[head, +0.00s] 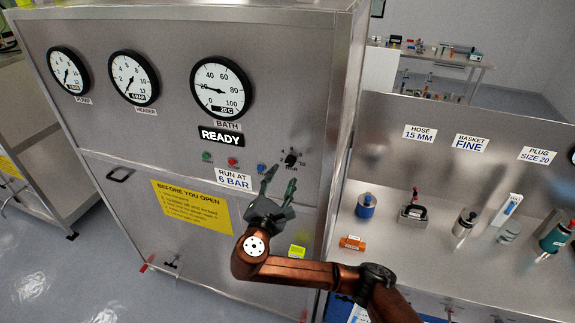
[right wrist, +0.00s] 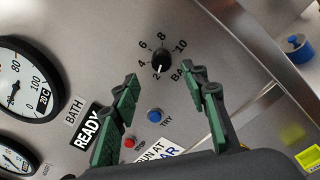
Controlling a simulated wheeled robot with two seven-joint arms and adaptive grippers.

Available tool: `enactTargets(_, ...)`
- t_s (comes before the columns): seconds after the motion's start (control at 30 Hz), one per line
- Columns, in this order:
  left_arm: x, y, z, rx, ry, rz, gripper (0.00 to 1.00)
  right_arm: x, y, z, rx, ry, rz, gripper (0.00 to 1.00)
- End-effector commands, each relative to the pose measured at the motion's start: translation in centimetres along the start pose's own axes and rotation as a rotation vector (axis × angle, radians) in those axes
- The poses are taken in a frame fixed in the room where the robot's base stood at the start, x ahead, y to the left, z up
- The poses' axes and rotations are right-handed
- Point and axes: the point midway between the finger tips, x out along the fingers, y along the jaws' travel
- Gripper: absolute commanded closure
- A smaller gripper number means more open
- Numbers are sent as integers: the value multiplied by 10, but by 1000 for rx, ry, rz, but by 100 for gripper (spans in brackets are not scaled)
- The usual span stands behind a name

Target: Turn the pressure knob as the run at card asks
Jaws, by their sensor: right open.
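The pressure knob (head: 291,159) is a small black dial on the steel cabinet front. In the right wrist view the knob (right wrist: 161,62) sits in a scale marked 2 to 10, its white mark pointing at or near 2. The card (head: 233,178) reads RUN AT 6 BAR; it is partly hidden by a finger in the right wrist view. My right gripper (head: 278,183) is open and empty, just below the knob in the head view. Its green-padded fingers (right wrist: 160,95) are spread either side below the knob, apart from it. My left gripper is not in view.
A READY sign (head: 221,136) and three gauges, including the bath gauge (head: 221,87), are above. Green, red and blue (head: 261,169) buttons line up left of the knob. A yellow notice (head: 191,206) is below. A bench (head: 430,255) with several parts stands at right.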

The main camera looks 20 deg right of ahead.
Motion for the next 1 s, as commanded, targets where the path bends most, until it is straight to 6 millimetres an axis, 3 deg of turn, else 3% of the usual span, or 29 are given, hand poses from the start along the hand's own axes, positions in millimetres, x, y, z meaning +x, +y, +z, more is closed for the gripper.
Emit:
enactTargets(0.2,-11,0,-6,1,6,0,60,36,-1,2,-1,-2,-4,59)
enactTargets(0.4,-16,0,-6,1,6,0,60,59,-1,1,0,0,-4,59)
enactTargets(0.77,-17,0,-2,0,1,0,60,65,-2,0,2,1,-4,59)
enactTargets(1.0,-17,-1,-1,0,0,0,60,65,-2,0,2,2,-3,75)
